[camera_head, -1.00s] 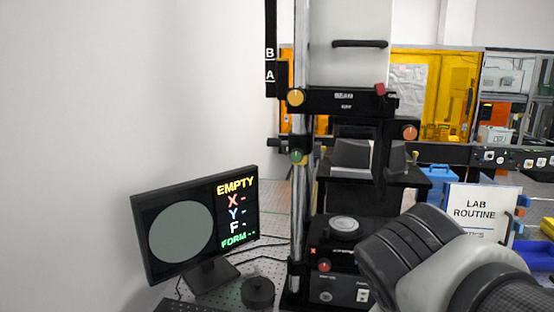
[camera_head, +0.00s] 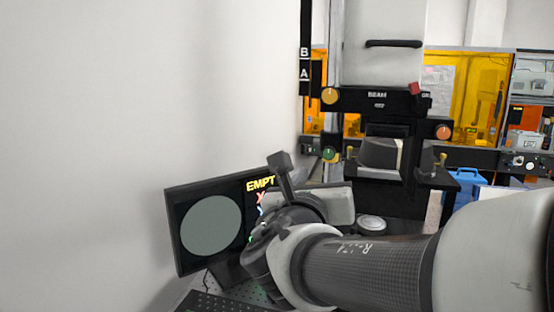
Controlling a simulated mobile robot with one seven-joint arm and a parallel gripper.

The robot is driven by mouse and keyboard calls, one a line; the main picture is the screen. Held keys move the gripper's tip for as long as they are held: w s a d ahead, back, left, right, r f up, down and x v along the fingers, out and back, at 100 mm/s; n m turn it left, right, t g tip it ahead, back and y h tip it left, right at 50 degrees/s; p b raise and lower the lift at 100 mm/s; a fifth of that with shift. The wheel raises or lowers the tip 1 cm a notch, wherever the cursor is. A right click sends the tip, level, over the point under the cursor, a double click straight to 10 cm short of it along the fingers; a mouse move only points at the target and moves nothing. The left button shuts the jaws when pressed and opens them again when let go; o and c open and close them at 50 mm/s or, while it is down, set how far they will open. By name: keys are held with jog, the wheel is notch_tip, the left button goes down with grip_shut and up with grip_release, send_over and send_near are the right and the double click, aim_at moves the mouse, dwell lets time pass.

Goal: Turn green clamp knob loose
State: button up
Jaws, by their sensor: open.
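The green clamp knob (camera_head: 329,154) sits on the upright post of the interferometer, below the black BEAM arm and its yellow knob (camera_head: 330,95). My gripper (camera_head: 281,166) is to the left of the green knob and slightly lower in the picture, in front of the monitor's right side. One dark finger shows pointing up; the other cannot be made out. My gripper is open, and nothing shows in it. A gap shows between the finger and the knob in the picture; the depth between them cannot be told.
The monitor (camera_head: 176,231) stands at left, its screen text partly hidden by my arm. My arm also covers most of the lower instrument; a pale round disc (camera_head: 371,224) shows behind it. An orange knob (camera_head: 443,132) and a red knob (camera_head: 416,88) are at right.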

aim_at(328, 154)
jog(key=x, duration=1.3)
jog(key=shift+f, duration=0.1)
jog(key=shift+b, duration=0.3)
jog(key=c, duration=1)
jog(key=shift+c, duration=0.2)
